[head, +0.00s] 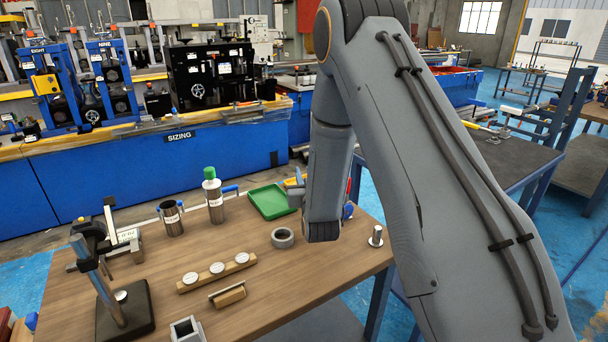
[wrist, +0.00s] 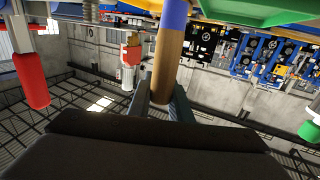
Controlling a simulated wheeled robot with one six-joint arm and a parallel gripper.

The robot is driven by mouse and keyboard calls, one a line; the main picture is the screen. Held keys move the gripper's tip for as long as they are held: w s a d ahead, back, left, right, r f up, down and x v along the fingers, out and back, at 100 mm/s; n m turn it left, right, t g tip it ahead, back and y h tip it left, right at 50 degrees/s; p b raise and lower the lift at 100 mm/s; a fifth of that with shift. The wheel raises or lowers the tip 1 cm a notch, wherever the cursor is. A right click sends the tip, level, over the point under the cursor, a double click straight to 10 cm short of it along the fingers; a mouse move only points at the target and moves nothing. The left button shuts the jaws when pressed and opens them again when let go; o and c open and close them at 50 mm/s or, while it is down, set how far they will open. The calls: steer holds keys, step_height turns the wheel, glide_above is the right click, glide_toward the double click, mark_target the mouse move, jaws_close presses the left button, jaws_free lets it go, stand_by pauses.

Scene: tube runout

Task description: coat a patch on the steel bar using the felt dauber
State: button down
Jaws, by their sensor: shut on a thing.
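In the wrist view my gripper (wrist: 162,96) is shut on a wooden handle with a blue band (wrist: 168,58), which I take for the felt dauber. Its felt end is not visible. In the head view my arm hides the jaws and most of what they hold. A pale metal strip on a small wooden block (head: 229,296) lies near the front of the bench; it may be the steel bar, but I cannot be sure. A short upright metal stub (head: 376,236) stands at the bench's right side.
Bare wood shows right of the strip.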

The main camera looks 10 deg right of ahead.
steer(key=shift+f+b, duration=0.45)
steer(key=shift+f, duration=0.3)
steer(key=s+d, duration=0.2)
steer(key=s+d+p, duration=0.1)
steer(key=s, duration=0.1)
steer(key=shift+s+d, duration=0.2)
steer(key=shift+d, duration=0.15)
stand_by(0.5)
steer(key=w+a, duration=0.2)
steer(key=w+a+b, duration=0.1)
steer(key=w, duration=0.1)
steer(key=shift+w+a+r, duration=0.1)
steer(key=shift+w+a, duration=0.1)
steer(key=shift+a, duration=0.2)
stand_by(0.4)
